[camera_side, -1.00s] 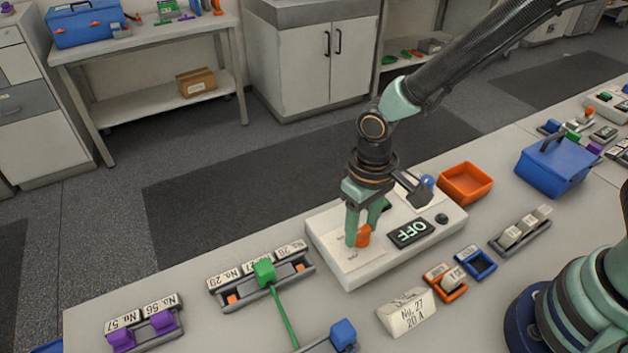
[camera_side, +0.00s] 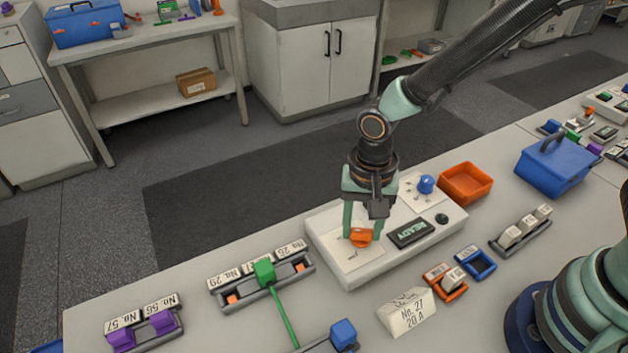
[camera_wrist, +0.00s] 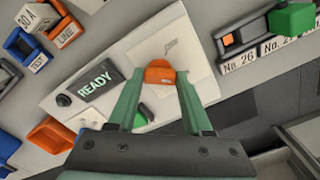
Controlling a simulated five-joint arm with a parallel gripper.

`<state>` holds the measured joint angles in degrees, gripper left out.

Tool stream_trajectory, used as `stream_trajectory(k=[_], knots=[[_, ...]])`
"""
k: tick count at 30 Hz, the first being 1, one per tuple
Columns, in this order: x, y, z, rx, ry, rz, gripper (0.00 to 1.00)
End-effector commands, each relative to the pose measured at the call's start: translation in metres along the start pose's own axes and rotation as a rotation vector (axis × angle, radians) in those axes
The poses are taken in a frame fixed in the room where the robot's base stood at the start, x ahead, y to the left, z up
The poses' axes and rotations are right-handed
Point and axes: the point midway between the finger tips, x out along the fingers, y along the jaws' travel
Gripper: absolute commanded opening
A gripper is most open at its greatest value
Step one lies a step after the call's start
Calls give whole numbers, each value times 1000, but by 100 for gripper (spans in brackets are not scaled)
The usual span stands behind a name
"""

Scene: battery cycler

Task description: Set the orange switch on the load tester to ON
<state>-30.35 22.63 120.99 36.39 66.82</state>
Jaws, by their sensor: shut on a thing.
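The load tester (camera_side: 345,272) is a pale box on the bench. Its display (camera_side: 411,233) reads READY, and the same word shows on the display in the wrist view (camera_wrist: 95,82). The orange switch (camera_side: 361,237) stands on the plate at the tester's left part. It also shows in the wrist view (camera_wrist: 160,73). My gripper (camera_side: 361,234) points down from above with its green fingers on either side of the orange switch, shut on it. In the wrist view the gripper (camera_wrist: 160,85) has the switch between its fingertips. The switch's markings are too small to read.
A blue knob (camera_side: 426,184) and a dark round button (camera_side: 442,218) are on the tester. An orange tray (camera_side: 465,183) stands behind it.

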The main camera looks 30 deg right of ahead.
Motion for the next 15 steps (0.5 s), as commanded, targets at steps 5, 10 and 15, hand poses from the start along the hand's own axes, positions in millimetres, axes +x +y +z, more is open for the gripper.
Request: stream_trajectory(k=[5, 10, 15], knots=[[-1, 0, -1, 55, 1, -2, 0], [-1, 0, -1, 77, 1, -2, 0], [-1, 0, -1, 82, 1, -2, 0]])
